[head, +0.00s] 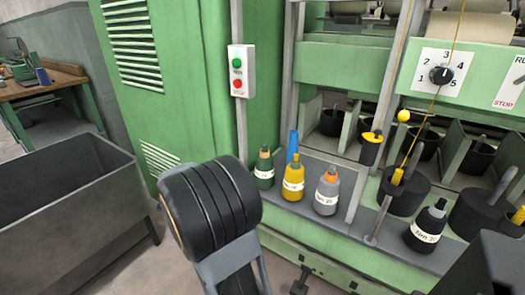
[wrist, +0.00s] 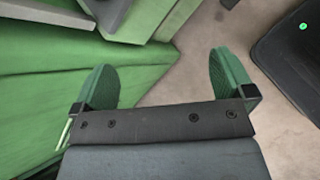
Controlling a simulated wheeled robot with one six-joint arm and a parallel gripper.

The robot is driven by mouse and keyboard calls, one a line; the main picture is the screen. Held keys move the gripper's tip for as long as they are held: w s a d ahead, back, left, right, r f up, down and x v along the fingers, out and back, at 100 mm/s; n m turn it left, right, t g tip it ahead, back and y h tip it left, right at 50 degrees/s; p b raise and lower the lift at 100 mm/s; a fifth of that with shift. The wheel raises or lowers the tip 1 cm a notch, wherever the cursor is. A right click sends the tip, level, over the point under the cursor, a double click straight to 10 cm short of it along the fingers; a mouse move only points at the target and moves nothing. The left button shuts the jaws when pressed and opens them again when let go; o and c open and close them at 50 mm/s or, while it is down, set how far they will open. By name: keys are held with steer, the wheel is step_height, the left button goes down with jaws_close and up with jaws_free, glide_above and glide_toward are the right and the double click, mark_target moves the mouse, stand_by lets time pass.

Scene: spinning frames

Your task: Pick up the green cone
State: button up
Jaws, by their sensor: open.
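The green cone (head: 264,166) stands upright at the left end of the grey ledge of the green machine in the head view. It is dark green with a brownish upper part and a white label. My arm's black rounded link is in front of it to the left, and my gripper's fingers do not show in that view. In the wrist view my gripper (wrist: 164,76) is open, with two green pads wide apart and nothing between them. The green cone is not seen in the wrist view.
A blue cone (head: 292,146), a yellow cone (head: 292,188), a grey cone with an orange top (head: 327,191) and a black cone (head: 427,229) share the ledge (head: 345,235). A grey metal bin (head: 70,200) is at left. A control box (head: 240,70) is on the green cabinet (head: 170,60).

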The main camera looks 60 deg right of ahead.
mark_target(261, 160)
steer(key=w+d+r+n+h+p, duration=0.2)
steer(key=d+r+n+h+p, duration=0.35)
steer(key=d, duration=0.65)
steer(key=shift+n+g+y, duration=0.3)
steer(key=shift+n+y, duration=0.15)
steer(key=shift+n, duration=0.2)
steer(key=x, duration=0.2)
steer(key=r+x, duration=0.1)
steer(key=x, duration=0.2)
steer(key=p+x, duration=0.1)
steer(key=x, duration=0.1)
steer(key=shift+w+d, duration=0.25)
steer(key=shift+d, duration=0.35)
steer(key=shift+x, duration=3.05)
steer(key=shift+r, duration=0.1)
steer(key=shift+c, duration=0.5)
steer(key=c, duration=1.3)
steer(key=shift+c, duration=0.7)
steer(key=shift+r, duration=0.15)
